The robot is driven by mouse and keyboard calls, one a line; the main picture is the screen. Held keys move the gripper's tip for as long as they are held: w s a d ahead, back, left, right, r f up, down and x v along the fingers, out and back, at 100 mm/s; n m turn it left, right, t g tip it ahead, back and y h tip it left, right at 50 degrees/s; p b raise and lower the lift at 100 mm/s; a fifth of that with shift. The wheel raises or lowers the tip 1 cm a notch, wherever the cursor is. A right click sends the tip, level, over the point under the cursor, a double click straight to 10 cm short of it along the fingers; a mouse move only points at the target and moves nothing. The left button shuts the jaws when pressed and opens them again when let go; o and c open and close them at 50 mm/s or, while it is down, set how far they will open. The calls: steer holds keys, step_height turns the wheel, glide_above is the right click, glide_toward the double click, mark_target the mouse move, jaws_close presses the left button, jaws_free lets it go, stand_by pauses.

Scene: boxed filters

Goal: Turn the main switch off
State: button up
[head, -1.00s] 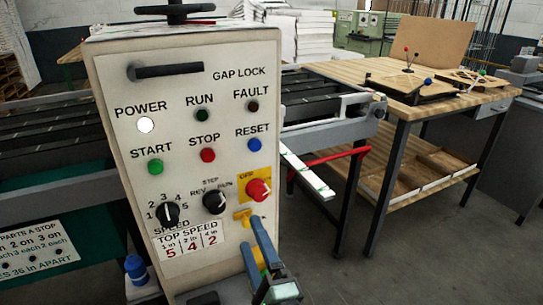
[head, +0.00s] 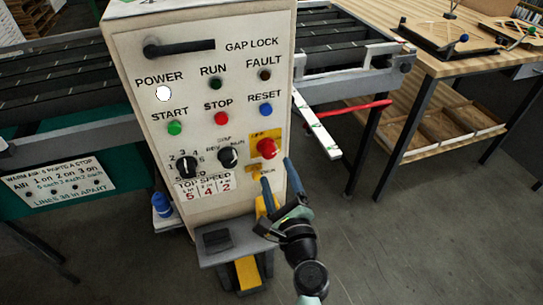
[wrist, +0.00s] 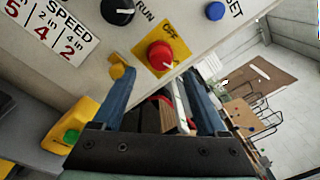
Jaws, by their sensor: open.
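The main switch is a red rotary knob (head: 267,148) with a white mark on a yellow plate (head: 256,139) on the control cabinet's front. In the wrist view the red knob (wrist: 161,55) shows ahead of my fingers, and OFF is readable on its plate (wrist: 172,35). My gripper (head: 277,177) is open, its blue fingers pointing up toward the panel just below and beside the knob. In the wrist view my gripper (wrist: 160,85) has nothing between its fingers, and the knob lies beyond them, apparently untouched. The white POWER lamp (head: 163,93) looks lit.
Black selector knobs (head: 228,157) and the red STOP button (head: 221,118) sit left of the switch; the blue RESET button (head: 266,110) is above. A grey shelf (head: 237,250) juts out below. A wooden workbench (head: 440,62) stands right, with open floor before it.

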mark_target(270, 156)
steer(key=x, duration=0.5)
steer(key=shift+w+a, duration=0.1)
steer(key=shift+w, duration=0.3)
jaws_close()
